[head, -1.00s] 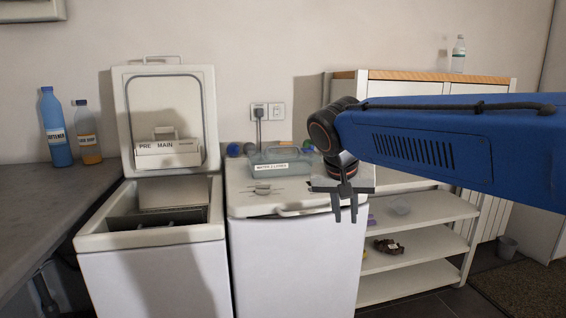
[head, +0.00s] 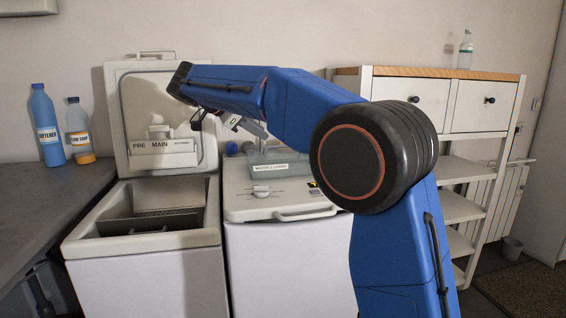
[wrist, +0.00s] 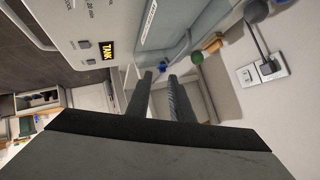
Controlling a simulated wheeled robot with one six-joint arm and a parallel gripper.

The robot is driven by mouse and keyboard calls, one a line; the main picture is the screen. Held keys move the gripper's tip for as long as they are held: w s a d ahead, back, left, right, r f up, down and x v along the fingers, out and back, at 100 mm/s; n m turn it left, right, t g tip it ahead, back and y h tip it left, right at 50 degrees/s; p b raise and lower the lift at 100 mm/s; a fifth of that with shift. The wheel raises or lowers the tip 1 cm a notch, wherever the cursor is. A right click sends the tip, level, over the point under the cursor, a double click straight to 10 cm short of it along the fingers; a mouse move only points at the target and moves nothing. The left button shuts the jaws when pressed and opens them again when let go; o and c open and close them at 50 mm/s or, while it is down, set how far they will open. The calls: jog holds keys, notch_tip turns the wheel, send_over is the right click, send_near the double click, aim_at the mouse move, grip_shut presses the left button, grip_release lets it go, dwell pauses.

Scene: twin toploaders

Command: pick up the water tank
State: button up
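The water tank (head: 282,163) is a translucent grey-blue box with a white label. It sits at the back of the right machine's top, partly behind my arm in the head view. In the wrist view the tank (wrist: 180,28) and its label lie at the top centre, beyond my fingertips. My gripper (wrist: 160,78) is empty, its two fingers apart. In the head view my arm reaches left over the machines, and the gripper is above and left of the tank, not touching it.
The right machine (head: 290,206) has a lit TANK sign (wrist: 108,50). The left machine's lid (head: 128,105) stands open beside it. Bottles (head: 47,125) stand on the left counter. A wall socket (wrist: 262,72) and several coloured round caps (wrist: 197,57) are near the tank. A shelf unit (head: 455,200) is right.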

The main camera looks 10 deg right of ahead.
jog(key=w+a+m, duration=0.2)
jog(key=w+a, duration=0.1)
send_near(282, 146)
jog(key=shift+w+d+f+h, duration=0.15)
jog(key=shift+w+d+f, duration=0.1)
jog(key=shift+d+f, duration=0.35)
jog(key=shift+w+d+f+h, duration=0.15)
jog(key=shift+w+d+f, duration=0.1)
jog(key=shift+d+f, duration=0.3)
jog(key=shift+w+x, duration=0.25)
jog(key=shift+x, duration=2.35)
jog(key=shift+a, duration=0.1)
grip_shut()
